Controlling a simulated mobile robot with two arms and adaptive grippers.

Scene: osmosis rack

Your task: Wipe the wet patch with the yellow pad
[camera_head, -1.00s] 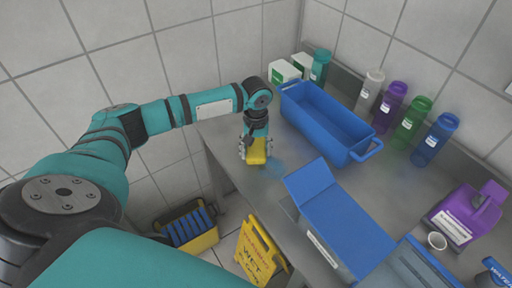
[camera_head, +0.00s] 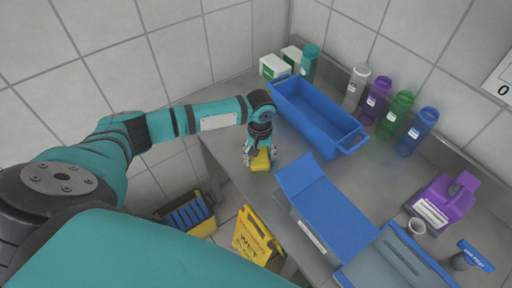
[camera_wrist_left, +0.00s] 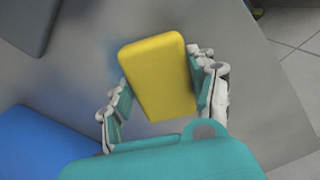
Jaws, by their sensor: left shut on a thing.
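The yellow pad (camera_head: 260,161) is in my left gripper (camera_head: 260,158), low over the steel bench near its left edge. In the left wrist view, the pad (camera_wrist_left: 158,76) sits between the two fingers of my left gripper (camera_wrist_left: 160,90), which are shut on its sides. In the head view the wet patch is not plain; the pad and gripper may cover it. A faint bluish tint, perhaps the wet patch (camera_wrist_left: 105,62), shows beside the pad in the left wrist view. I cannot tell whether the pad touches the bench. My right gripper is not in view.
A blue tray (camera_head: 318,118) stands just right of the gripper, and an open blue box (camera_head: 330,200) lies in front. Several bottles (camera_head: 378,100) line the back wall. A yellow wet-floor sign (camera_head: 256,238) and bucket (camera_head: 188,214) stand below the bench's left edge.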

